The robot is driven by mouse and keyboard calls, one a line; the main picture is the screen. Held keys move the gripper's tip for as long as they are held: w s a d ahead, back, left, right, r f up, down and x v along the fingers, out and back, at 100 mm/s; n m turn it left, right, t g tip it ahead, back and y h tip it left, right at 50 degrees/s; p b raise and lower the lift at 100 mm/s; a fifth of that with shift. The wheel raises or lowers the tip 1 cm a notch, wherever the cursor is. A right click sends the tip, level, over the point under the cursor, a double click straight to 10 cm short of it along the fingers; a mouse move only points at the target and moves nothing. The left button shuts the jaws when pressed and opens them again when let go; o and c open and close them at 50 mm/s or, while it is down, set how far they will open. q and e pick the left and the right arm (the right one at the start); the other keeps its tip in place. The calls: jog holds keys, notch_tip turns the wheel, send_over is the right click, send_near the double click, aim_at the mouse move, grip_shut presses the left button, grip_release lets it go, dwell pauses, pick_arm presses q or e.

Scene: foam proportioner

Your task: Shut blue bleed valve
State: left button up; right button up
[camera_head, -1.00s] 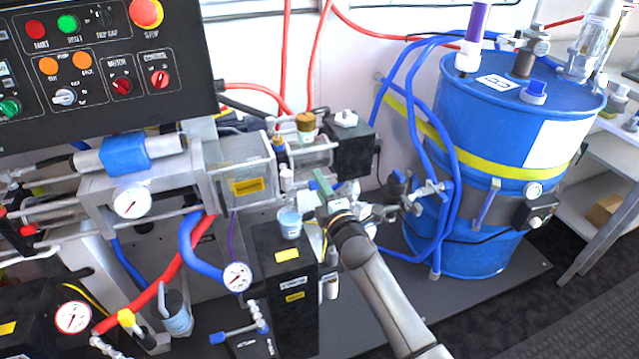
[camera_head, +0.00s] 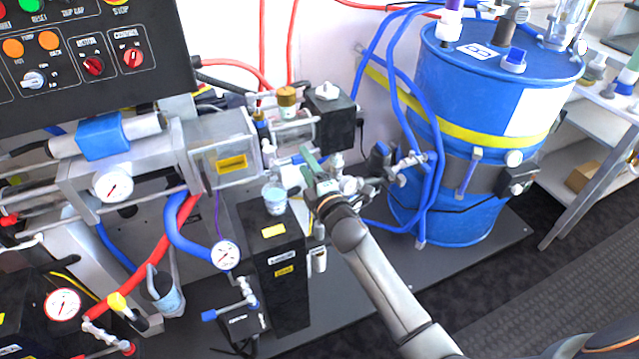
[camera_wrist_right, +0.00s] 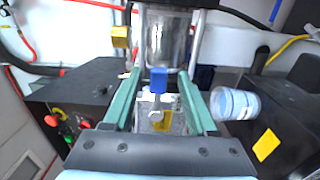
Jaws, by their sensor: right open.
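A small blue valve handle (camera_wrist_right: 158,80) on a metal fitting shows in the right wrist view, below a clear cylinder. It lies between the two green fingers of my right gripper (camera_wrist_right: 160,92). The fingers are open, with a gap on each side of the handle; I cannot tell its depth relative to the tips. In the head view my right gripper (camera_head: 309,164) is at the fittings right of the clear chamber, and hides the valve there. My left gripper is not in view.
A cup of pale blue liquid (camera_head: 275,200) stands on a black box (camera_head: 270,255) close beside the gripper; the cup also shows in the wrist view (camera_wrist_right: 235,103). A blue drum (camera_head: 480,110) with hoses stands right. A control panel (camera_head: 90,60) hangs upper left.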

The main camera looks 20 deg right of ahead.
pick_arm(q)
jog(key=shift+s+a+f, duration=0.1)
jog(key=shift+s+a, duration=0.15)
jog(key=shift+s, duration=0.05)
pick_arm(e)
jog(key=s, duration=1)
jog(key=shift+d, duration=0.15)
pick_arm(q)
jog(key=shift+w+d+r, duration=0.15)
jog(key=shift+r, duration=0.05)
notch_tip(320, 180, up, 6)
jog(key=p, duration=0.7)
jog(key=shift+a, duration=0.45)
pick_arm(e)
jog(key=s+a+f+m+g, duration=0.1)
jog(key=s+f+m+g, duration=0.3)
jog(key=s+f+m, duration=0.3)
jog(key=s+a+f+m+g+y, duration=0.1)
jog(key=s+f+m+g, duration=0.3)
jog(key=s, duration=1)
notch_tip(320, 180, down, 3)
jog(key=a+m, duration=0.1)
jog(key=m, duration=0.3)
jog(key=shift+s+f+y, duration=0.2)
jog(key=shift+y, duration=0.1)
